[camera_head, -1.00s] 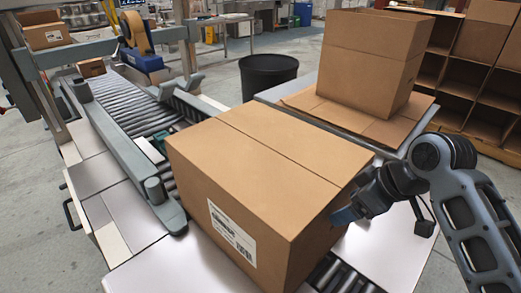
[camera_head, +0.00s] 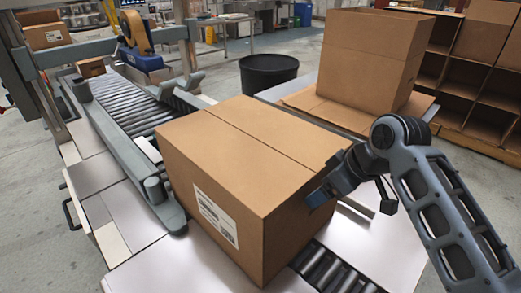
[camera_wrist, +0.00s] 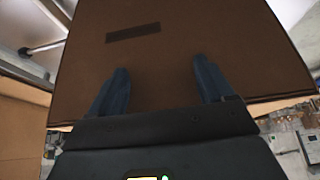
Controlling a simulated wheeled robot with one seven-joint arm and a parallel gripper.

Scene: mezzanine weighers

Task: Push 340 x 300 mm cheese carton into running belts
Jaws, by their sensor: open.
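The cheese carton (camera_head: 240,150) is a large closed brown box with a white label on its front side. It sits upright on the roller conveyor, at the entry between the grey side guides of the belt unit (camera_head: 112,140). Nothing is between the fingers. Contact looks likely, but the fingertips are partly hidden in the head view.
A tape head (camera_head: 137,35) with brown tape stands over the far rollers. An open carton (camera_head: 372,60) stands on a side table at right. A black bin (camera_head: 268,73) is behind. Shelves (camera_head: 480,70) hold boxes at far right. A smaller box (camera_head: 91,67) lies beyond the rollers.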

